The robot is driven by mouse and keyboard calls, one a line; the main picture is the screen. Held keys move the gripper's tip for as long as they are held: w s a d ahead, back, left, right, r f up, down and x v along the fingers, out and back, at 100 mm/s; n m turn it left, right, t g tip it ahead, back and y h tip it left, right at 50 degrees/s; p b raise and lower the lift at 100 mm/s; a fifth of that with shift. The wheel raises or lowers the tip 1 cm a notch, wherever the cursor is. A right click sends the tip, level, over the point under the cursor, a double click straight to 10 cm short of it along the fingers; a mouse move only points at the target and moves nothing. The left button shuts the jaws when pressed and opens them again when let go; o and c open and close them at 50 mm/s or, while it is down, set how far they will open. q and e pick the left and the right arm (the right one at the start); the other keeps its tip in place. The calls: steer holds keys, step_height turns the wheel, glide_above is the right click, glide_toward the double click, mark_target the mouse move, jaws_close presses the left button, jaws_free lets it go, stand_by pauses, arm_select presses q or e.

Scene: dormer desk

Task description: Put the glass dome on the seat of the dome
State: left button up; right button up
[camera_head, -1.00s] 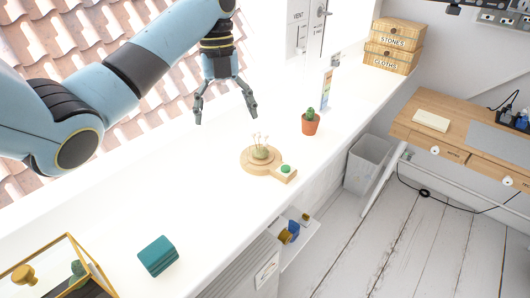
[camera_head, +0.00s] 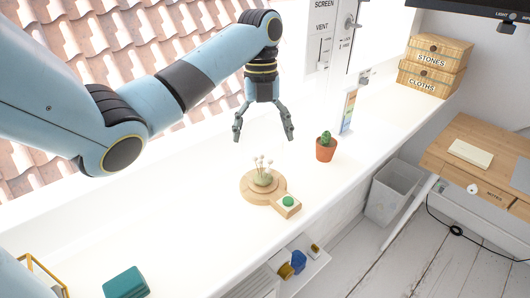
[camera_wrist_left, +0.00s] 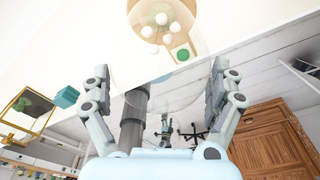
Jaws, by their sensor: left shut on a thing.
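The seat is a round wooden base (camera_head: 249,196) on the white sill, with a small arrangement of pale round-headed stems (camera_head: 263,176) on it. A block with a green button (camera_head: 288,202) joins its front right. My left gripper (camera_head: 263,138) is above and behind the base, fingers pointing down and spread around the clear glass dome. The dome barely shows in the head view. In the left wrist view the dome (camera_wrist_left: 165,92) is a faint transparent shape between the fingers, with the base (camera_wrist_left: 143,33) beyond. My right gripper (camera_wrist_left: 165,128) appears small there, its fingers unclear.
A potted cactus (camera_head: 326,151) stands right of the base, with an upright colourful card (camera_head: 348,111) behind it. A teal box (camera_head: 126,283) and a brass-framed case (camera_head: 40,272) are at front left. Labelled boxes (camera_head: 430,82) stand at the far right end. The sill between is clear.

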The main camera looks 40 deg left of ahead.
arm_select(q)
steer(key=shift+f, duration=0.35)
step_height(320, 180, down, 4)
steer(key=shift+w+r, duration=0.1)
steer(key=shift+r, duration=0.15)
steer(key=shift+f, duration=0.3)
steer(key=o, duration=1)
